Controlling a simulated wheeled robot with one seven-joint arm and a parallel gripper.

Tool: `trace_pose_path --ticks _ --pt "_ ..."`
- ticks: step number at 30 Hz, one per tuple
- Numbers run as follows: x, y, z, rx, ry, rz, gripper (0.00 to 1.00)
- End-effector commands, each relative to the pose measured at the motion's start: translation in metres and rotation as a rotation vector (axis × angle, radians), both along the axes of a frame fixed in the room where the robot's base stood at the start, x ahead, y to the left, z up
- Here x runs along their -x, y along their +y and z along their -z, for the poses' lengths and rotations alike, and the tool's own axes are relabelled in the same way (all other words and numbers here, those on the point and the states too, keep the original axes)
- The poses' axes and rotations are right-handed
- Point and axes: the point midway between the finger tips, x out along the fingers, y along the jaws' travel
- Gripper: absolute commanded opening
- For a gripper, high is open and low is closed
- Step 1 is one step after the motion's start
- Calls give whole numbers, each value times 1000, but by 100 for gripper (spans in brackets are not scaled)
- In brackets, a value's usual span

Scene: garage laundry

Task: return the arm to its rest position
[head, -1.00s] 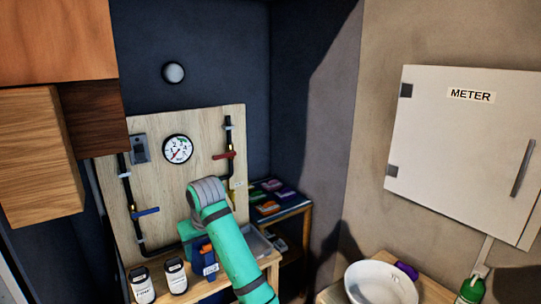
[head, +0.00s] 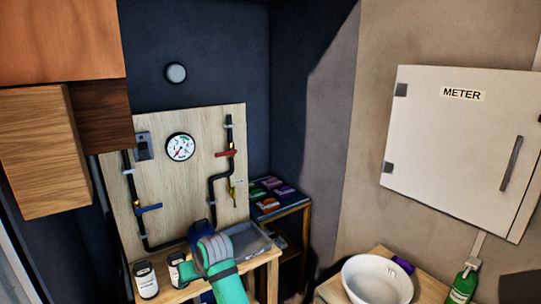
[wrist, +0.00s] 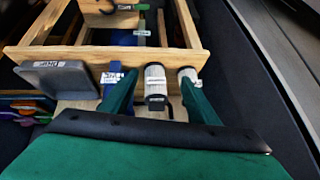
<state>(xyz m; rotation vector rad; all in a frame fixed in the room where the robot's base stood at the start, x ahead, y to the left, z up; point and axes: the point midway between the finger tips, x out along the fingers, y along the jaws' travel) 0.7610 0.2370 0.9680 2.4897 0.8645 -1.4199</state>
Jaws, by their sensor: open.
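My green arm (head: 226,280) rises from the bottom of the head view and bends at a grey-banded joint in front of the wooden bench. My gripper is not visible there. In the wrist view my gripper (wrist: 158,80) is open, its two green fingers apart with nothing held between them. Beyond the fingers are a white-labelled bottle (wrist: 155,76) and a second one (wrist: 189,74) on the bench. I cannot tell how close the fingertips are to them.
The bench carries a grey tray (head: 254,245), a blue item (head: 200,232) and two dark bottles, one (head: 146,280) clear of my arm. Behind stands a pipe board (head: 180,190). Wooden cabinets (head: 45,150) hang at left. A white basin (head: 377,280) and a meter box (head: 455,150) are right.

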Motion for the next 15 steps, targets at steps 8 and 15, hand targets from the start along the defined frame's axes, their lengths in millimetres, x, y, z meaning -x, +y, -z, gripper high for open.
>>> trace_pose_path --ticks 8,15 --pt "34 18 81 -167 -52 72 55" --pt "70 15 135 -278 -109 166 55"
